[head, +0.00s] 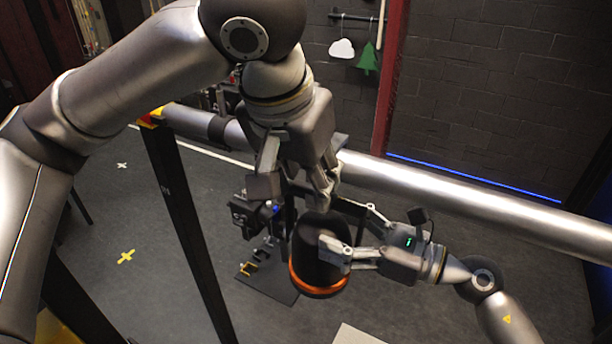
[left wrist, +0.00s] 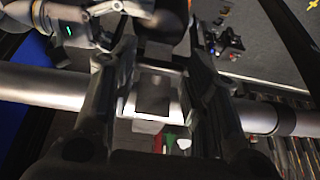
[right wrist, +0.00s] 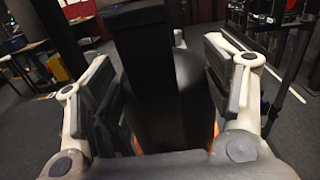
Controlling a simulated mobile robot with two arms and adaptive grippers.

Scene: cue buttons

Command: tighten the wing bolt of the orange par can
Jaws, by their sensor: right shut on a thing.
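The par can (head: 318,235) has a black body with an orange rim and hangs below the silver pipe (head: 470,195). My right gripper (head: 340,253) is shut on it from the right. In the right wrist view, its dark body (right wrist: 196,95) and a black upright bar (right wrist: 148,70) fill the space between the fingers. My left gripper (head: 297,190) is above the can at the pipe, with its fingers apart. In the left wrist view, a silver block-like clamp (left wrist: 150,122) on the pipe lies between these fingers. I cannot make out the wing bolt.
A dark post (head: 185,220) with a yellow-red top stands left of the can. A dark board (head: 270,282) with small parts is on the floor below. A cloud and a green tree (head: 368,57) hang on the back wall.

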